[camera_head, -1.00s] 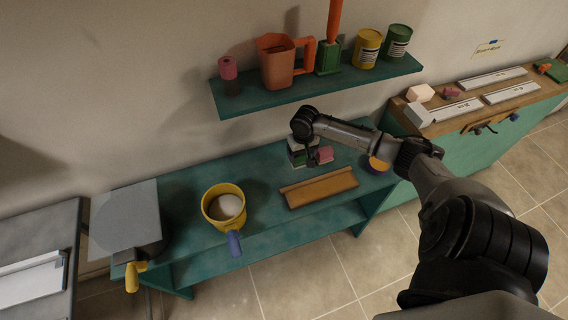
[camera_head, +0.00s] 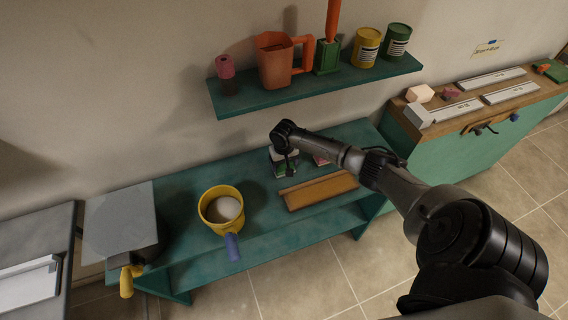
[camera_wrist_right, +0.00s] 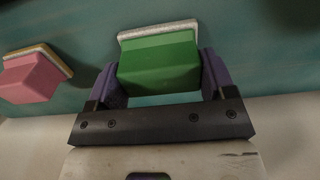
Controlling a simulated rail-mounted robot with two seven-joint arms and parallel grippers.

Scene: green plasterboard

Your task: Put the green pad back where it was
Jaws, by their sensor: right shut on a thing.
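The green pad (camera_wrist_right: 158,62), a green block with a whitish layer on its far side, is between the two purple fingers of my right gripper (camera_wrist_right: 160,80) in the right wrist view. The gripper is shut on it. In the head view my right gripper (camera_head: 289,168) is low over the back of the teal bench (camera_head: 180,190), and the pad (camera_head: 279,163) is partly hidden behind it. I cannot tell whether the pad touches the bench. My left gripper is not in view.
A pink pad (camera_wrist_right: 32,78) sits beside the green one; it also shows right of the gripper in the head view (camera_head: 321,160). A brown tray (camera_head: 320,191) lies in front and a yellow pot (camera_head: 210,224) to the left. A shelf (camera_head: 310,88) hangs above.

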